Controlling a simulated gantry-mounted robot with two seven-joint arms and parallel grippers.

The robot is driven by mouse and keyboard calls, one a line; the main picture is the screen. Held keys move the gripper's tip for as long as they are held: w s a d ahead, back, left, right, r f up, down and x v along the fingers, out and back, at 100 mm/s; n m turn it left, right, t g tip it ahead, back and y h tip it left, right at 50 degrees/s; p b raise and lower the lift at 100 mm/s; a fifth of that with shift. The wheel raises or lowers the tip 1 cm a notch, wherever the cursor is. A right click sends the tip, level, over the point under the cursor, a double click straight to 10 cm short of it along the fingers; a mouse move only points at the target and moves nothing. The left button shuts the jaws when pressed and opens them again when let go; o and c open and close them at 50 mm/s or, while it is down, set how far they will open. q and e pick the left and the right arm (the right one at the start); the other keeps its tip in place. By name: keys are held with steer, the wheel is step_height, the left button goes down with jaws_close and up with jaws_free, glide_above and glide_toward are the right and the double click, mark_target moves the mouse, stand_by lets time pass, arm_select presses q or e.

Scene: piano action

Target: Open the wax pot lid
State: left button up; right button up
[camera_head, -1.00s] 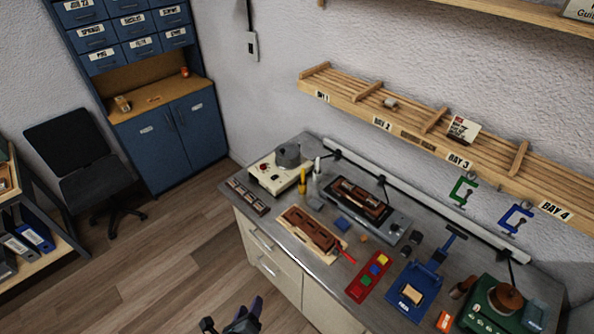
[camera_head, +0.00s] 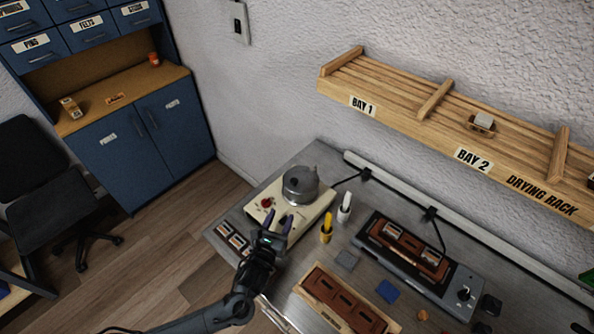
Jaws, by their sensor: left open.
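The wax pot (camera_head: 299,192) is a grey round pot set in a cream-coloured heater base (camera_head: 318,213) with a red knob, at the back left corner of the bench. Its grey lid (camera_head: 299,175) appears to sit closed on top, with a small knob in the middle. My right gripper is out of view.
A yellow bottle (camera_head: 326,230) and a white bottle (camera_head: 345,207) stand right of the heater. A small dark rack (camera_head: 232,238) lies left of my gripper. A wooden tray (camera_head: 340,300) and a grey device (camera_head: 410,265) fill the bench to the right.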

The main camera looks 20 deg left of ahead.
mark_target(293, 185)
arm_select(q)
steer(key=w+r+b, duration=0.1)
steer(key=w+r+t+b, duration=0.1)
steer(key=w, duration=0.1)
steer(key=shift+d, duration=0.1)
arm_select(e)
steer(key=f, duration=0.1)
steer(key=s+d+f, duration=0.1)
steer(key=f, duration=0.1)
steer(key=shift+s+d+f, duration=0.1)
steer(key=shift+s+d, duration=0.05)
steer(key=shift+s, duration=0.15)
arm_select(q)
steer(key=w, duration=0.7)
steer(key=w+b, duration=0.1)
steer(key=w, duration=0.2)
steer(key=shift+w+r, duration=0.25)
steer(key=shift+w, duration=0.1)
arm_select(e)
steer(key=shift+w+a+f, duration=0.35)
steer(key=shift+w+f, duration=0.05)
arm_select(q)
jaws_close()
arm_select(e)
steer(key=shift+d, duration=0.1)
